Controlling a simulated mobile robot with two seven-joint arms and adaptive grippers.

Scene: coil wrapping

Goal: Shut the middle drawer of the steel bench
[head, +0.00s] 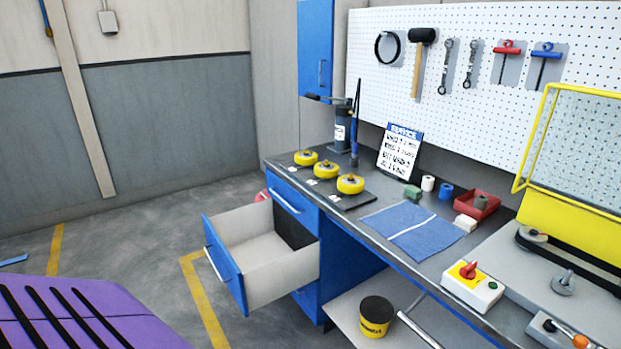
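The steel bench (270,166) has a blue drawer unit at its left end. The middle drawer (225,266) is pulled far out, with its blue front toward the left and a silver bar handle (214,265). Its pale inside looks empty. The top drawer (290,202) above it is shut. Another blue front below (306,300) is partly hidden by the open drawer. Neither of my grippers shows in the head view.
Floor left of the drawer is clear, with yellow lines (204,305). A purple slotted surface (85,315) fills the lower left corner. Yellow wheels, a blue cloth (412,228) and a switch box (472,287) lie on the bench. A yellow-black tub (376,317) stands on the low shelf.

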